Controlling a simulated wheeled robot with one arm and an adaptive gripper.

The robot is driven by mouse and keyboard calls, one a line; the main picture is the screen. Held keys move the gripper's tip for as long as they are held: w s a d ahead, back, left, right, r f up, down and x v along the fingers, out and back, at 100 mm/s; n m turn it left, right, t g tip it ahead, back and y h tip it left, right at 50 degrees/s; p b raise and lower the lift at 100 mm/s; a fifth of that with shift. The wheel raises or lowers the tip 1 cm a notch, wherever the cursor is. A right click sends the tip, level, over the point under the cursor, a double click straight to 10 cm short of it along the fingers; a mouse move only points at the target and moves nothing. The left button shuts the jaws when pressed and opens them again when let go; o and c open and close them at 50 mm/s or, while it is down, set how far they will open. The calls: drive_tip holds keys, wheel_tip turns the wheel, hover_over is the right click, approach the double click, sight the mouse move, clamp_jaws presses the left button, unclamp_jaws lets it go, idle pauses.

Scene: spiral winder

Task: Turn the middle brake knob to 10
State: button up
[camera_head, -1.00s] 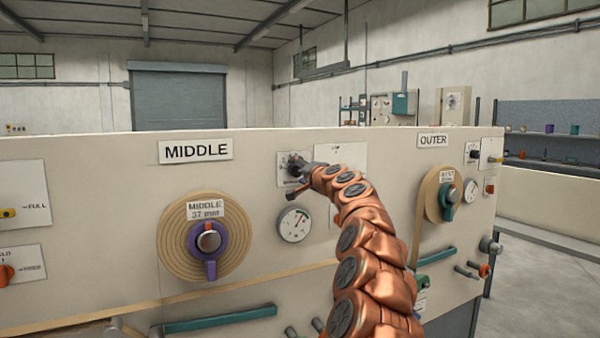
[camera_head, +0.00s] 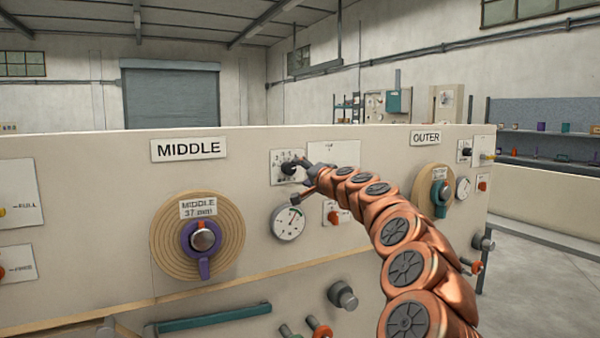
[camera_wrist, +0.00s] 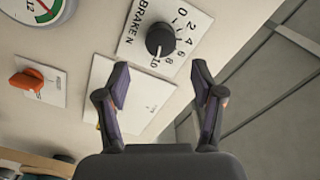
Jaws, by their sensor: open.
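The middle brake knob (camera_head: 288,168) is a round black knob on a white scale plate (camera_head: 277,157), right of the MIDDLE sign. The wrist view shows the knob (camera_wrist: 160,39) on its plate marked BRAKE N (camera_wrist: 137,30), with numbers from 0 to 10. A light mark at the knob's edge seems to lie near the 10, but it is too small to be sure. My gripper (camera_wrist: 162,76) is open and empty. Its two fingers are spread wide, apart from the knob. In the head view my gripper (camera_head: 308,176) is just right of the knob.
A round gauge (camera_head: 287,222) sits below the knob, and an orange switch (camera_head: 335,215) lies to its right. The wound MIDDLE reel (camera_head: 170,235) is at the left. A grey knob (camera_head: 342,295) sticks out lower down.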

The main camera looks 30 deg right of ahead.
drive_tip(key=shift+s+a, duration=0.15)
drive_tip(key=shift+s, duration=1.2)
drive_tip(key=shift+s+a, duration=0.15)
drive_tip(key=shift+s, duration=1.2)
